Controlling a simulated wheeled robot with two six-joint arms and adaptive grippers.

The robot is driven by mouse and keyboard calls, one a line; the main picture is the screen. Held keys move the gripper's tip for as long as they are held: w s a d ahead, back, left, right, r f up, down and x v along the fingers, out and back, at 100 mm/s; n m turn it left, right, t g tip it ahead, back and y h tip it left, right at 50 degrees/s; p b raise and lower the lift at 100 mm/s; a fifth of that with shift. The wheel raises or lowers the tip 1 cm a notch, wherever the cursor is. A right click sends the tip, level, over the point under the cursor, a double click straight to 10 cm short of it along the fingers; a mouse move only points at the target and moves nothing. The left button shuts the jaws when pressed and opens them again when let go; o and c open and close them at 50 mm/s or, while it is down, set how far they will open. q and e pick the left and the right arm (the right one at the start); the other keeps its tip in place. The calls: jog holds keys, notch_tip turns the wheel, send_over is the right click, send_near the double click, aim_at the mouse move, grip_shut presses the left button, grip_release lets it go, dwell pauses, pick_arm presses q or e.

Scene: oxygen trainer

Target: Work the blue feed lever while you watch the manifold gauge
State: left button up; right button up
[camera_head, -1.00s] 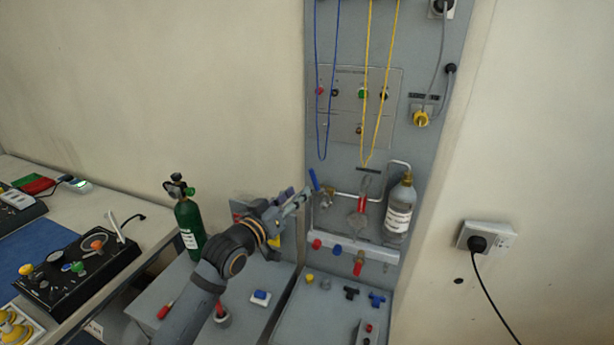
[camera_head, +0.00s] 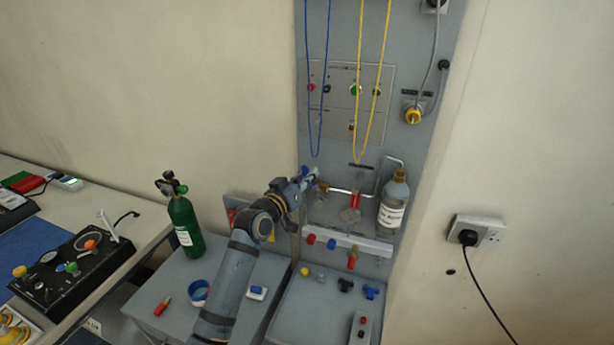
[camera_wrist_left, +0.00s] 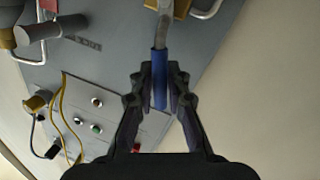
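The blue feed lever (camera_wrist_left: 159,78) stands between the two fingers of my left gripper (camera_wrist_left: 160,85) in the left wrist view. The lever joins a metal stem at a brass valve (camera_head: 321,188). I cannot make out a manifold gauge with a readable dial in either view. My right gripper is not in view.
A labelled bottle (camera_head: 393,204) is mounted right of the valve, with bent pipes near it. Blue (camera_head: 327,80) and yellow (camera_head: 361,110) cords hang above. A green cylinder (camera_head: 184,222) stands left of my arm.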

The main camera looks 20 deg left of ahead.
pick_arm(q)
grip_shut()
jog(key=d+m, duration=0.1)
jog(key=m, duration=0.1)
jog(key=shift+d+r+m+g, duration=0.15)
jog(key=shift+d+m+g, duration=0.15)
jog(key=shift+d+m, duration=0.1)
jog(key=shift+d+m+y, duration=0.3)
jog(key=shift+d+m, duration=0.05)
jog(key=shift+m, duration=0.25)
jog(key=shift+o, duration=1.3)
grip_release()
jog(key=o, duration=0.3)
jog(key=shift+s, duration=0.1)
jog(key=shift+o, duration=0.2)
jog(key=v, duration=1.2)
